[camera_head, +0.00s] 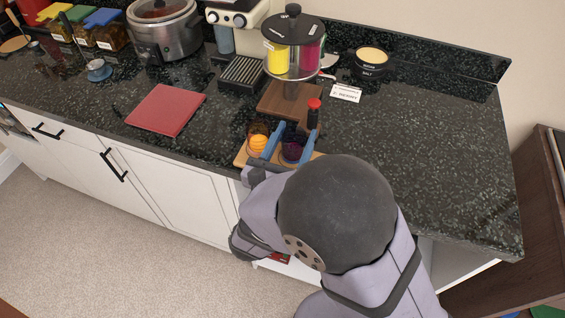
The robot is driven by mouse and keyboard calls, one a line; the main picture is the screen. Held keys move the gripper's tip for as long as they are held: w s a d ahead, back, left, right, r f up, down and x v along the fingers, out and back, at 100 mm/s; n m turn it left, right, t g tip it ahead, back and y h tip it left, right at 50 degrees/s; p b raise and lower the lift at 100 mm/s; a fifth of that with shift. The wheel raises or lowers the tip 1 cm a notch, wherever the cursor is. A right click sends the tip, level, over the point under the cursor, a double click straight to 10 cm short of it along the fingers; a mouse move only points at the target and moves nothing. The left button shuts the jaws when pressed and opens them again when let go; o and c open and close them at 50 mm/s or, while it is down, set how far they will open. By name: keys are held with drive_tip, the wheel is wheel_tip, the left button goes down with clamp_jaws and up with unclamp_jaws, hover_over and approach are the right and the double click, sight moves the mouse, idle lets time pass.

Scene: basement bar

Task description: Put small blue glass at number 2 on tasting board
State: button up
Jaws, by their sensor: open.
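The light wooden tasting board (240,158) lies at the counter's front edge, partly hidden by my arm. A small glass with orange contents (258,142) stands on its left part. A small dark blue-purple glass (292,151) shows between the two blue fingers of my gripper (297,130). The gripper is open, with one finger on each side of this dark glass; I cannot tell whether they touch it. The board's numbers cannot be made out, and my arm hides its front and right parts.
A red-capped bottle (313,114) is close behind my gripper. A red mat (166,110) lies left. The counter (440,150) is clear at right.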

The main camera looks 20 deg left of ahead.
sight(289, 150)
drive_tip(key=s+b, duration=0.1)
drive_tip(key=s, duration=0.8)
drive_tip(key=shift+s, duration=0.3)
